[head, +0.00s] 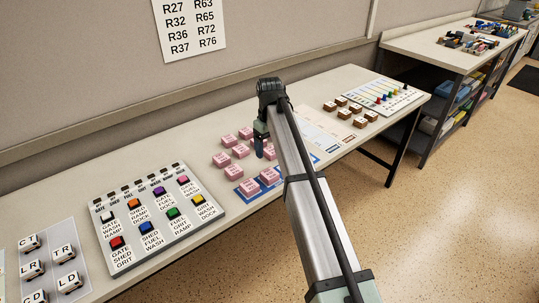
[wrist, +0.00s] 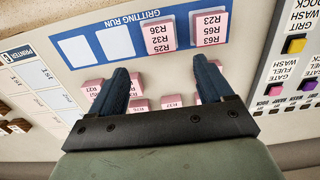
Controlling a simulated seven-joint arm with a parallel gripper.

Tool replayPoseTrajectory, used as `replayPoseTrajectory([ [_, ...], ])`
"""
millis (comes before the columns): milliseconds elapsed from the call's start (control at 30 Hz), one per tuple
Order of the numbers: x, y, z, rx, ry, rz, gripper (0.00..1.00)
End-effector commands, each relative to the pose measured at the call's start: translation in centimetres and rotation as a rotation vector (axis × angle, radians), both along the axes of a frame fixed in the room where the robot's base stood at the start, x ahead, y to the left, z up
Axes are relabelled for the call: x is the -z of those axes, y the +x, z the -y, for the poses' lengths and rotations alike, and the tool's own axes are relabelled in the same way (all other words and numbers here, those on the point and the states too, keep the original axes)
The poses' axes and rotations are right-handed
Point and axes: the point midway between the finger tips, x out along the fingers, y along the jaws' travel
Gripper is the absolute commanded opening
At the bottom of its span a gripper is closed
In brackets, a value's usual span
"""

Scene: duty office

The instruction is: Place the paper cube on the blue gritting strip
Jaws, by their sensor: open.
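The blue gritting strip (wrist: 95,47) runs across the wrist view and carries white squares. Two pink labelled cubes stand on it: one reading R25, R36, R32 (wrist: 160,30) and one reading R23, R65, R63 (wrist: 210,28). The two white squares at its left are bare. In the head view these cubes (head: 250,187) (head: 269,175) sit at the table's front. More pink cubes (head: 228,140) stand loose behind the strip. My gripper (wrist: 160,85) is open and empty above the loose cubes, its fingers partly hiding some. I cannot tell which cube is the paper cube.
A board of coloured buttons (head: 151,219) lies left of the cubes, with lettered blocks (head: 33,268) farther left. Brown blocks (head: 357,112) and a slider board (head: 382,95) lie to the right. A wall sheet (head: 188,25) lists R numbers. My arm covers part of the strip.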

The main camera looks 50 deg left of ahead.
Motion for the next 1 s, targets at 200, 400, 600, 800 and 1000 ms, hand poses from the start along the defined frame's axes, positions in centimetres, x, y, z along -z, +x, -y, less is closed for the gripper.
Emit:
replayPoseTrajectory([
  [200, -0.9, 0.0, 0.0, 0.000, 0.000, 0.000, 0.80],
  [400, -0.4, 0.4, 0.5, 0.008, -0.004, -0.002, 0.80],
  [600, 5.6, 4.1, 5.3, 0.099, -0.037, -0.019, 0.80],
  [800, 15.2, 9.2, 14.4, 0.261, -0.089, -0.051, 0.80],
  [1000, 23.9, 12.2, 24.4, 0.424, -0.139, -0.087, 0.80],
])
